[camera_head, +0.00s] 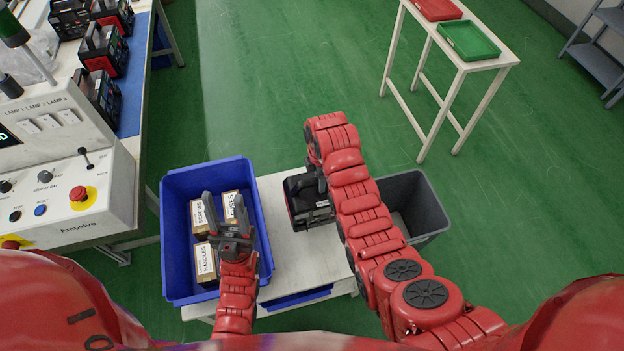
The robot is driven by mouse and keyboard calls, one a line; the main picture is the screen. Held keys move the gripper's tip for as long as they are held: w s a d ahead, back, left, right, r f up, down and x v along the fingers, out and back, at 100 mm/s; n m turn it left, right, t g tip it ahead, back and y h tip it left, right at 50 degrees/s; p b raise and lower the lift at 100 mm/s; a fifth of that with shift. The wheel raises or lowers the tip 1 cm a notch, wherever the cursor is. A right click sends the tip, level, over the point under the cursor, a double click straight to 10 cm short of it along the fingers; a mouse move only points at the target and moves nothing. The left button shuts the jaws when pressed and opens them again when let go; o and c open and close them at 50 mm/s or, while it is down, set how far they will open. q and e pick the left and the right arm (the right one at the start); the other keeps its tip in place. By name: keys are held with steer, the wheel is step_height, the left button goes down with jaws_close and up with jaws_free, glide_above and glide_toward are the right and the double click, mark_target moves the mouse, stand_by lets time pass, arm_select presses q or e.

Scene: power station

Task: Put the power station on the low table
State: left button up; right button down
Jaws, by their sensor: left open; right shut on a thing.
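The power station (304,208), a black box with red trim, is over the back right part of the white low table (305,258). My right arm covers its right side, and I cannot tell whether its base touches the tabletop. My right gripper (318,178) reaches down from above and is shut on the power station's top handle; its fingers are mostly hidden by the arm. My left gripper (222,200) is open and empty above the blue bin, with its fingers spread.
The blue bin (178,255) with several labelled cartons fills the table's left side. A grey bin (428,212) stands right of the table. Several more units (103,50) sit on the workbench at left, beside a control panel (70,190). A tall white table (485,60) holds red and green trays.

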steer(key=shift+w+a+f+p, duration=0.15)
steer(key=shift+f+p, duration=0.1)
steer(key=shift+f, duration=0.5)
steer(key=shift+w+d+f+p, duration=0.1)
steer(key=shift+f+p, duration=0.15)
steer(key=shift+f, duration=0.5)
steer(key=shift+s+f, duration=0.1)
steer(key=shift+f, duration=0.45)
step_height(320, 180, down, 3)
steer(key=shift+p, duration=0.35)
steer(key=c, duration=0.6)
jaws_free()
steer(key=shift+s, duration=0.15)
steer(key=shift+f, duration=0.1)
